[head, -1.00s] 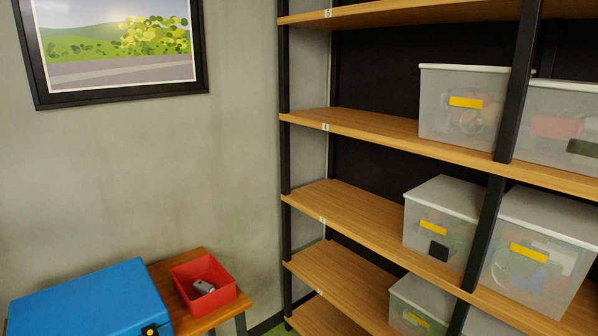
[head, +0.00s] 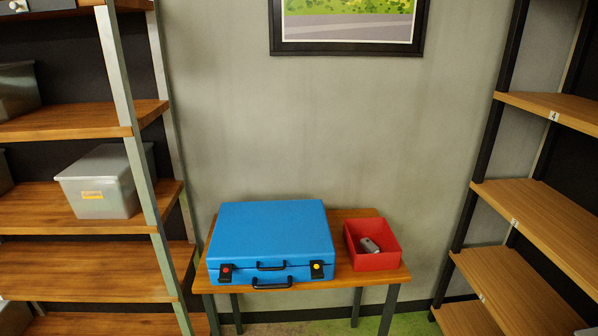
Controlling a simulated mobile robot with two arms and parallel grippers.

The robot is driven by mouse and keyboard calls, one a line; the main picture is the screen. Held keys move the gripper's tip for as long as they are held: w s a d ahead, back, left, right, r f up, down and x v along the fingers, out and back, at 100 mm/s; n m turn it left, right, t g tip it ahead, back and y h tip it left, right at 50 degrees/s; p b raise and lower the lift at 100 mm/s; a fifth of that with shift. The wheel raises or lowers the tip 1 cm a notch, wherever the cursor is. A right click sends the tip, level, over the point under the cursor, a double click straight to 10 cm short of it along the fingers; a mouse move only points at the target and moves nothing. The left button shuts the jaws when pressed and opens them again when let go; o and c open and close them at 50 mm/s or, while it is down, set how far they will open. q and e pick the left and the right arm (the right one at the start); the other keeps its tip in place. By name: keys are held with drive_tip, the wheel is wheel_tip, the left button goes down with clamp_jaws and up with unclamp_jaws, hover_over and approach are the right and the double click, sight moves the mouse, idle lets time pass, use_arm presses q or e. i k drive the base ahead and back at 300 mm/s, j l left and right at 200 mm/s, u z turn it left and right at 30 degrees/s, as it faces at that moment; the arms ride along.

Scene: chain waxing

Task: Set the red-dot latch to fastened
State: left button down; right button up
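A blue case (head: 272,232) lies closed on a small wooden table (head: 358,214) against the wall. Its front has two black latches and black handles between them. The red-dot latch (head: 225,273) is at the front left of the case. The yellow-dot latch (head: 317,269) is at the front right. Whether the red-dot latch is fastened is too small to tell. Neither of my grippers is in view.
A red open box (head: 374,254) holding a small grey object (head: 369,245) stands right of the case. Green floor (head: 415,324) shows below the table.

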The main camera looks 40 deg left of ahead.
sight(225, 272)
drive_tip(key=u, duration=1.65)
